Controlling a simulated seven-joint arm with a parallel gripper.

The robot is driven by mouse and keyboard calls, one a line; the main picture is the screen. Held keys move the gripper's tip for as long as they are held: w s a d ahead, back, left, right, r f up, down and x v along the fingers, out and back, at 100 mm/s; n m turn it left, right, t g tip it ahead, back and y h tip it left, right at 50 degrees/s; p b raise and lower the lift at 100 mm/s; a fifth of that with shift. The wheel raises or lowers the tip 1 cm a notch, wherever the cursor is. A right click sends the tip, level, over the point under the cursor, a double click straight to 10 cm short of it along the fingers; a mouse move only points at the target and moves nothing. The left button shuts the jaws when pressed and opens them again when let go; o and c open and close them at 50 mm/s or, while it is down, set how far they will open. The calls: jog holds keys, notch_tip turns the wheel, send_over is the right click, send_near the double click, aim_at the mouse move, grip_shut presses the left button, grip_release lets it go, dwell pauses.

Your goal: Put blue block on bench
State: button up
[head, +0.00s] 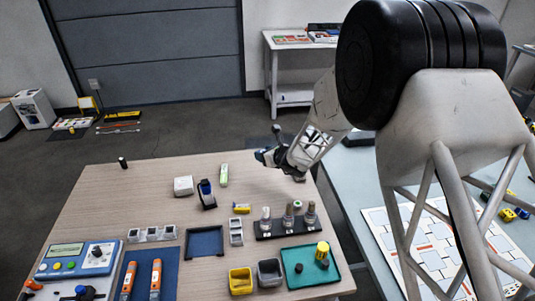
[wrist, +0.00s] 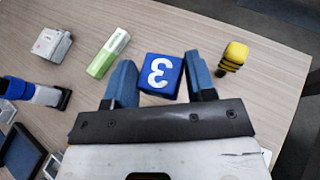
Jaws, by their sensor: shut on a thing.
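In the head view my gripper (head: 263,157) is over the back right part of the wooden bench (head: 135,200). The block cannot be made out clearly there. I cannot tell whether the block touches the bench top.
A green-and-white block (wrist: 108,53), a white block (wrist: 52,42) and a yellow-and-black item (wrist: 232,57) lie around the gripper. The bench's back left is mostly clear.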

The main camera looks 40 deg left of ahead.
dwell(0.4)
